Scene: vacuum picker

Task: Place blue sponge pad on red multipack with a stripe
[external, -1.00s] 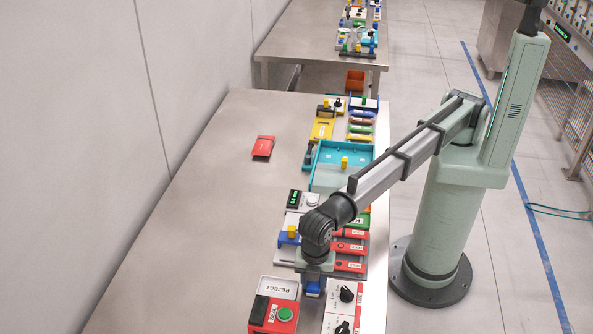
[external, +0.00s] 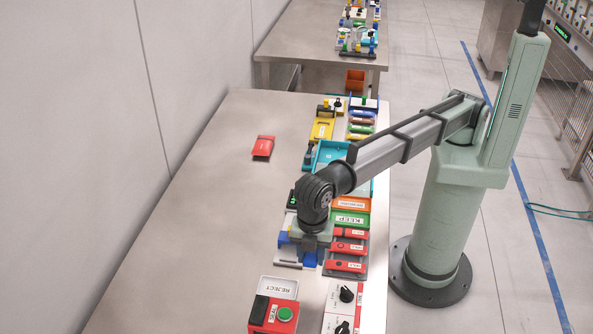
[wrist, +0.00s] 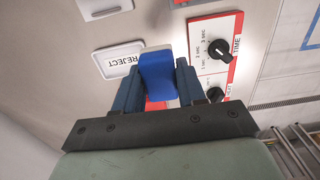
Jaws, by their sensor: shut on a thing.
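A blue sponge pad (wrist: 158,68) is between the two fingers of my gripper (wrist: 160,84) in the wrist view. The gripper is shut on it. In the external view my gripper (external: 310,255) hangs over the near part of the table, left of the red labelled bars, with the pad (external: 310,259) a small blue patch below it. A flat red pack (external: 263,145), likely the multipack, lies alone on the table farther back and to the left. Its stripe is too small to make out. The pad is well apart from it.
A REJECT plate (external: 278,287), a red box with a green button (external: 285,314) and a dial panel (external: 345,295) are at the front. Red bars (external: 347,250) lie right of my gripper. A teal tray (external: 325,152) stands behind. The table's left side is clear.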

